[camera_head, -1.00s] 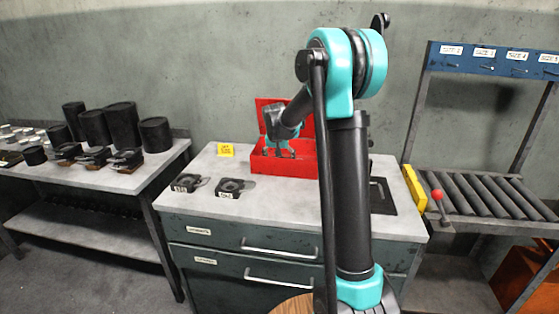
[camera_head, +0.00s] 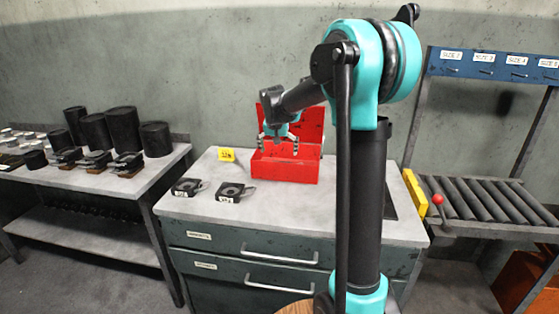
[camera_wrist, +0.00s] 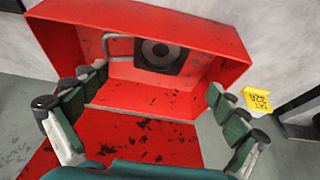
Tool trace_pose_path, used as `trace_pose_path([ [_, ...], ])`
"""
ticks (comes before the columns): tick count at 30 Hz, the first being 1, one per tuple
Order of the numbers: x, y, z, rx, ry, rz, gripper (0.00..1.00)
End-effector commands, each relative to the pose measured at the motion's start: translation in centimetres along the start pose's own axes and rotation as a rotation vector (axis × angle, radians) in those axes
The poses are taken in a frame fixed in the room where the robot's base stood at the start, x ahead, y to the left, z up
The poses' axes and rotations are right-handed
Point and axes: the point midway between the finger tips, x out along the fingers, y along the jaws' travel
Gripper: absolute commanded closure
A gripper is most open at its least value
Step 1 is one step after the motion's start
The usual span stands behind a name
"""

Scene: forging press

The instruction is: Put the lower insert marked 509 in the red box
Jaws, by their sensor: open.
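The red box (camera_head: 285,170) stands open on the grey bench, its lid raised at the back. In the wrist view, a dark square insert with a round ring and a looped handle (camera_wrist: 160,52) lies inside the red box (camera_wrist: 215,50). No number can be read on it. My gripper (camera_head: 279,146) is open and empty above the box. In the wrist view its spread fingers (camera_wrist: 155,86) are apart from the insert. Two similar dark inserts, one at left (camera_head: 187,187) and one at right (camera_head: 233,191), lie on the bench left of the box; their labels are too small to read surely.
A yellow sign (camera_head: 227,154) stands behind the bench inserts and also shows in the wrist view (camera_wrist: 257,99). A side table (camera_head: 140,180) at left holds dark cylinders and more inserts. A roller rack (camera_head: 485,200) with a red-knobbed lever (camera_head: 438,198) stands at right.

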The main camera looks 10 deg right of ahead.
Motion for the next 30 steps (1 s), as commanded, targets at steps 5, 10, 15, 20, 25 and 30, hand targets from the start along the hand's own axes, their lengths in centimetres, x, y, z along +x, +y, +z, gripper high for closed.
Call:
trace_pose_path([
  [5, -2.6, 0.0, 0.0, -0.001, 0.0, 0.0, 0.02],
  [10, -3.5, 0.0, 0.0, -0.001, 0.0, 0.0, 0.02],
  [15, -3.6, 0.0, 0.0, -0.001, 0.0, 0.0, 0.02],
  [20, -3.6, 0.0, 0.0, -0.001, 0.0, 0.0, 0.02],
  [25, -3.6, 0.0, 0.0, 0.0, 0.0, 0.0, 0.02],
  [30, -3.6, 0.0, 0.0, 0.0, 0.0, 0.0, 0.02],
])
